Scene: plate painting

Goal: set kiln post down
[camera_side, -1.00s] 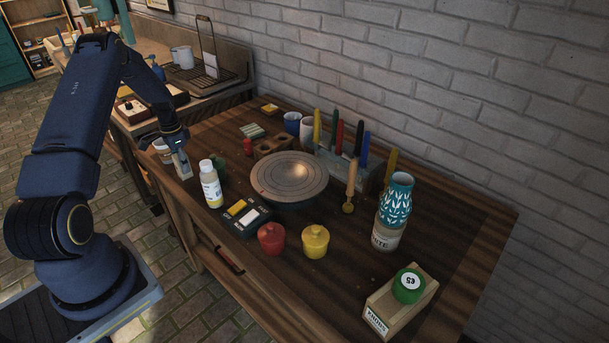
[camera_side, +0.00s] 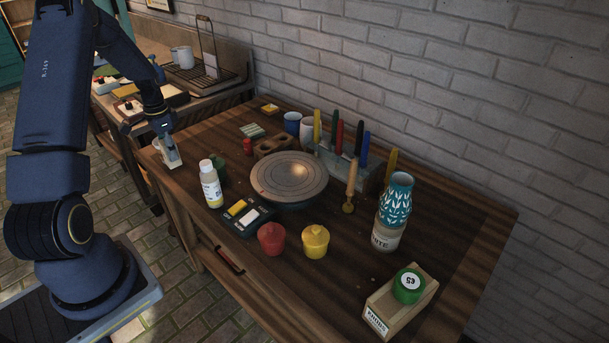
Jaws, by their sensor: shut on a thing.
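My gripper (camera_side: 165,138) is at the left end of the workbench, pointing down and shut on a pale, upright block, the kiln post (camera_side: 172,157). The post is small here. I cannot tell whether its lower end touches the bench top or hangs just above it.
Bare wood (camera_side: 196,160) lies just right of the post.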

